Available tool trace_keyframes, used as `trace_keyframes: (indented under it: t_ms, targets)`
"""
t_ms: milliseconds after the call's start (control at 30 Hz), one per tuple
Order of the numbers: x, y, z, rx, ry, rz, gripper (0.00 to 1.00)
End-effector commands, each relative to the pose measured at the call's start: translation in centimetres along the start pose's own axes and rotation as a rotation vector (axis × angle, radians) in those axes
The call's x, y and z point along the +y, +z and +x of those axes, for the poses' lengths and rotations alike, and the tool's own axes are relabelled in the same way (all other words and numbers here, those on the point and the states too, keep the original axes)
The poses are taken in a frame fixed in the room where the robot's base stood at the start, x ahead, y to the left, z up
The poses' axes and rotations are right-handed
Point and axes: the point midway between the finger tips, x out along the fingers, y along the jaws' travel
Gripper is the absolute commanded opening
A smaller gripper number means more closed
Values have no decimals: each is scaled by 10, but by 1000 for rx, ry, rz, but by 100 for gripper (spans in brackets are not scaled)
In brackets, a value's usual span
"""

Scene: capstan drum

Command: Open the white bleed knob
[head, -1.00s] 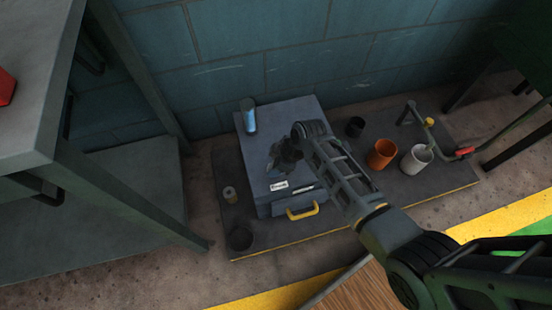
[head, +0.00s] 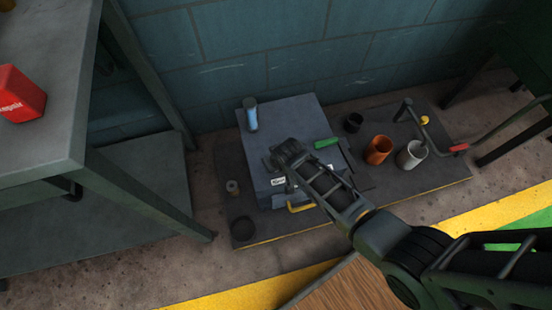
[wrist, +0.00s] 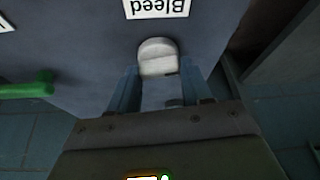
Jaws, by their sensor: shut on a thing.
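The white bleed knob (wrist: 158,57) shows in the wrist view on the face of a blue-grey box, next to an upside-down "Bleed" label (wrist: 158,8). My gripper (wrist: 157,74) is shut on the knob, one finger on each side. The knob is round with a line across its face; I cannot tell how far it is turned. In the head view my arm covers the knob and the fingers. The box (head: 290,112) stands on a dark mat there.
A green handle (head: 326,143) and a yellow handle (head: 301,208) are on the box. A blue cylinder (head: 251,114) stands on it. An orange cup (head: 379,150), a white cup (head: 412,154) and a red-gripped crank (head: 459,148) are right. A grey table (head: 40,110) stands left.

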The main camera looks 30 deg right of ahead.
Motion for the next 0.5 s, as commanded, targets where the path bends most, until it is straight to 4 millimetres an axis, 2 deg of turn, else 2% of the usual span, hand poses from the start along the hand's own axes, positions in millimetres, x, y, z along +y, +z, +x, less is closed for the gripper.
trace_keyframes:
  t_ms: [200, 500]
  targets:
    - [-1, 0, 0, 0, 43, 104, 18]
    - [-2, 0, 0, -1, 68, 166, 18]
